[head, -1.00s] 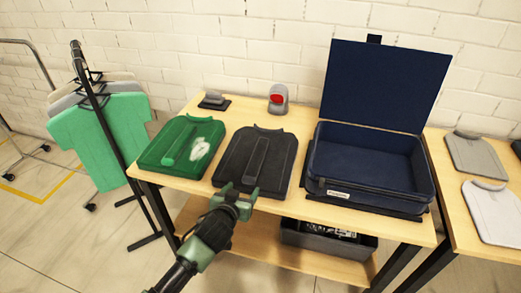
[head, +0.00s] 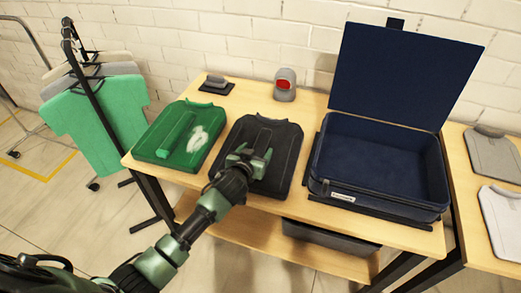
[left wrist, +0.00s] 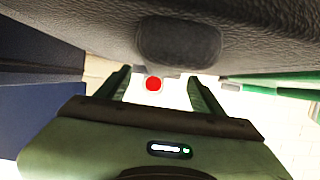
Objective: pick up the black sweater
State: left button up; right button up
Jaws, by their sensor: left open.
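The black sweater (head: 286,140) lies folded flat on the wooden table, with a raised strip along its middle. My left gripper (head: 252,157) is over its near half, jaws open, hiding part of the strip and the front edge. In the left wrist view the dark sweater (left wrist: 90,25) fills the top, with a raised block (left wrist: 178,40) close beyond the fingers. The open fingers (left wrist: 162,85) have no cloth visibly between them. I cannot tell whether they touch the sweater. My right gripper is not in view.
A green folded sweater (head: 158,153) lies to the left, and an open navy suitcase (head: 375,207) to the right. A grey device with a red face (head: 285,83) stands behind. A rack with a green shirt (head: 88,120) is at left. A dark bin (head: 325,238) sits on the lower shelf.

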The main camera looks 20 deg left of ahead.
aim_at(259, 147)
pick_arm(q)
jog(key=x, duration=0.3)
jog(key=shift+w+f, duration=0.1)
grip_shut()
jog(key=shift+r, duration=0.25)
